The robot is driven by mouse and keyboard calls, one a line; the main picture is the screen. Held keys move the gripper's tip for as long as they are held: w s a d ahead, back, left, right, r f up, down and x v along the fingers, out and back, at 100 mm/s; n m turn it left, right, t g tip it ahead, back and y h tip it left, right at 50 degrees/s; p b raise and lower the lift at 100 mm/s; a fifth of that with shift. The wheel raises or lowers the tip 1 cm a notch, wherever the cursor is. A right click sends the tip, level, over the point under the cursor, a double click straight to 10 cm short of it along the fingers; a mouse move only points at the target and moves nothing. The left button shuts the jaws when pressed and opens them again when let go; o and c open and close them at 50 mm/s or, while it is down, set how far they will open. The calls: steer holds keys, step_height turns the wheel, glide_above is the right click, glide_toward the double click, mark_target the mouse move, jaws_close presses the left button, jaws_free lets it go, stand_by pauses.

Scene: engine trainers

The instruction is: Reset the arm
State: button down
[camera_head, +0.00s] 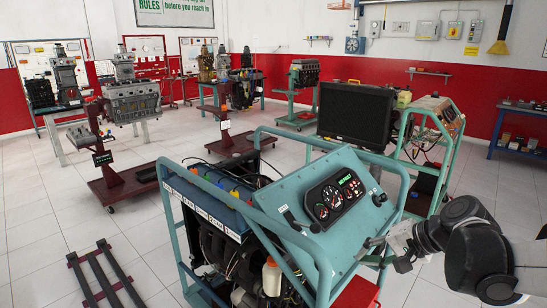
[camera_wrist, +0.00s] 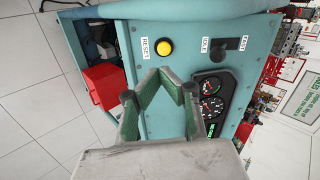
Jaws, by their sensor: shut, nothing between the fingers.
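My gripper (camera_wrist: 162,72) is shut and empty in the wrist view, its two green-edged fingers meeting in a point. The tip shows just below a round yellow button (camera_wrist: 164,46) on a teal control panel (camera_wrist: 182,27), beside the label RESET. I cannot tell the gap between fingertips and panel. In the head view my gripper (camera_head: 370,243) is at the right edge of the panel (camera_head: 290,190), with my arm coming from the right. The yellow button is not visible there.
Teal frame rails (camera_head: 318,258) surround the engine trainer. A red box (camera_wrist: 106,85) is beside it.

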steer(key=s+a+r+n+h, duration=0.1)
steer(key=s+a+n+h, duration=0.1)
steer(key=s, duration=0.5)
steer(key=s+a+r+n+t+h, duration=0.1)
steer(key=s+a+r+n+h, duration=0.1)
steer(key=s+n+h, duration=0.2)
steer(key=s+n, duration=0.1)
steer(key=s, duration=0.1)
steer(key=shift+s+a+r+n, duration=0.3)
steer(key=shift+s+a+n, duration=0.1)
stand_by(3.0)
